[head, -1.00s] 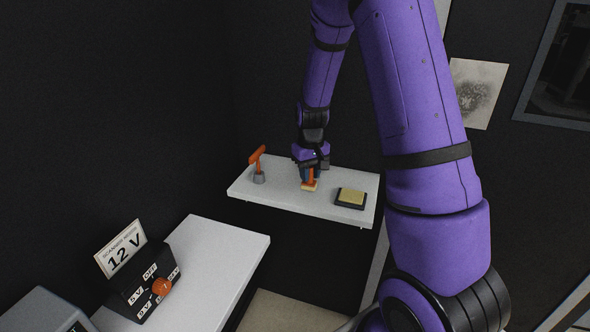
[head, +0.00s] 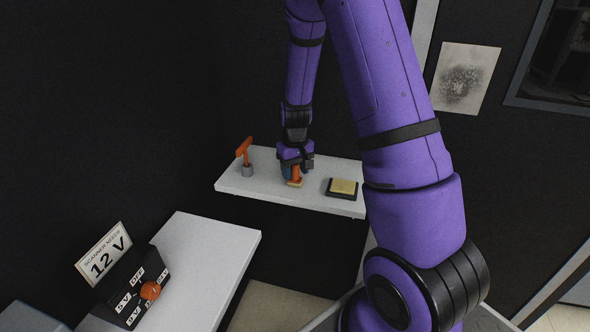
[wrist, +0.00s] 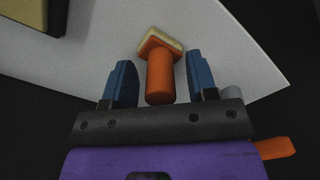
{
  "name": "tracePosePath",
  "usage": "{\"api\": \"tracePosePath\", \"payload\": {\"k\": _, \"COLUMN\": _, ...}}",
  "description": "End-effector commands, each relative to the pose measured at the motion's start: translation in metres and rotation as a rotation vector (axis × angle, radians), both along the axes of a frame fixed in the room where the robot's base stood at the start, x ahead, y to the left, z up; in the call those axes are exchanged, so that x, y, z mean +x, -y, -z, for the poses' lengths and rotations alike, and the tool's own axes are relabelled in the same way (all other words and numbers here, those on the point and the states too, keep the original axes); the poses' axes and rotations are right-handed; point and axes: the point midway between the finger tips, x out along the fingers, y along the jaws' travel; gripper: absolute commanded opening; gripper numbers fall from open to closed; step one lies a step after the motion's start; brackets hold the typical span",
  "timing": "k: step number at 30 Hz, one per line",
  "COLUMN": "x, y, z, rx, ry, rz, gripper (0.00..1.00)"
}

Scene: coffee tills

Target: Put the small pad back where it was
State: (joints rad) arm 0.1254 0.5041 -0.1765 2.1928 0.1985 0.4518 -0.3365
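A small pad with an orange handle (head: 295,175) and a cream-coloured block at its foot is on the white shelf (head: 232,184). In the wrist view the handle (wrist: 160,78) stands between my two blue fingers, with the cream block (wrist: 164,39) just beyond the fingertips. My gripper (wrist: 158,62) is open around the handle, with a gap on each side. It also shows at the shelf in the head view (head: 292,164). A black tray with a yellowish pad (head: 342,187) lies to the right on the shelf.
An orange-handled tool in a grey holder (head: 247,170) stands at the shelf's left end. A lower white counter (head: 205,255) at front left carries a black switch box (head: 137,290) with a "12 V" sign (head: 104,256). Dark walls close in behind the shelf.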

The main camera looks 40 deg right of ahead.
Motion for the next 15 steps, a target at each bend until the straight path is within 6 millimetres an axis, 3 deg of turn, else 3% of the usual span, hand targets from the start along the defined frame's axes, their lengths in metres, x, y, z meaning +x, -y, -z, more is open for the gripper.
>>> {"api": "tracePosePath", "payload": {"k": 8, "x": 0.001, "y": 0.000, "z": -0.008, "rx": 0.000, "ry": 0.003, "rz": -0.001, "gripper": 0.53}}
{"api": "tracePosePath", "payload": {"k": 15, "x": 0.001, "y": 0.000, "z": -0.048, "rx": -0.001, "ry": 0.006, "rz": -0.002, "gripper": 0.53}}
